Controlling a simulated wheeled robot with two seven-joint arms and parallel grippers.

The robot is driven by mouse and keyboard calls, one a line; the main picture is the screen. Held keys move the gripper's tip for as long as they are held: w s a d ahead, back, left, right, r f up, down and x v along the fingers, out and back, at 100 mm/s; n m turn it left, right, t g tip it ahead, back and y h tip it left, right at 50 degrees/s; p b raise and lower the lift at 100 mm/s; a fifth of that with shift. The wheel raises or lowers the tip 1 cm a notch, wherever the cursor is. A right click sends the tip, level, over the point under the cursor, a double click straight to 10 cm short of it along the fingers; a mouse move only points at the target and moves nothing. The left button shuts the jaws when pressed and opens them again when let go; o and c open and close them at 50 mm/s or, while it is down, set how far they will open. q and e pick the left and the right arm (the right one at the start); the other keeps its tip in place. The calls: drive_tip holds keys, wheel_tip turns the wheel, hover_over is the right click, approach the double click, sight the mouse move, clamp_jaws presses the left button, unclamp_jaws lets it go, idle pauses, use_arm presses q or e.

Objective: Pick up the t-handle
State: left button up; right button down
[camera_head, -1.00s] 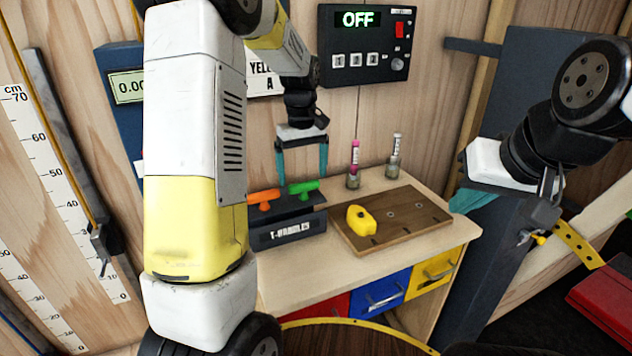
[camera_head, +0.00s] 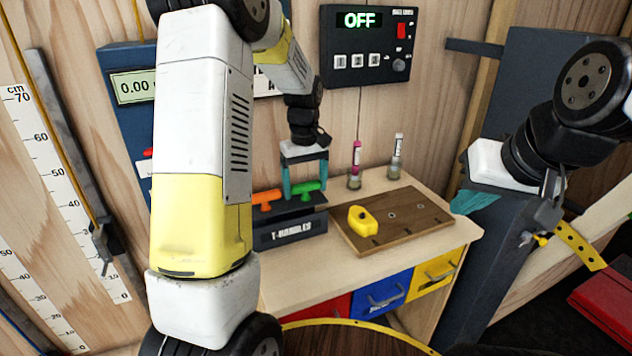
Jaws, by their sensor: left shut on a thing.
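A green t-handle (camera_head: 307,190) sits upright in the dark rack labelled T-HANDLES (camera_head: 292,234), on the bench. My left gripper (camera_head: 305,190) has come down over it from above and is shut on its crossbar, one teal finger at each side. An orange t-handle (camera_head: 265,198) stands in the same rack, just left of the green one and apart from the gripper. My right gripper (camera_head: 472,200) is at the right, beyond the bench's right end; only part of its teal fingers shows, so its opening cannot be told.
A wooden board (camera_head: 392,222) with a yellow piece (camera_head: 362,219) lies right of the rack. Pink (camera_head: 356,158) and white (camera_head: 397,150) marker-like items stand in holders behind. A control box (camera_head: 365,45) reading OFF is on the wall. Coloured drawers (camera_head: 384,292) are below.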

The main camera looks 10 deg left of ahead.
use_arm(q)
drive_tip(key=shift+r, duration=0.15)
wheel_tip(320, 180, up, 18)
idle(0.6)
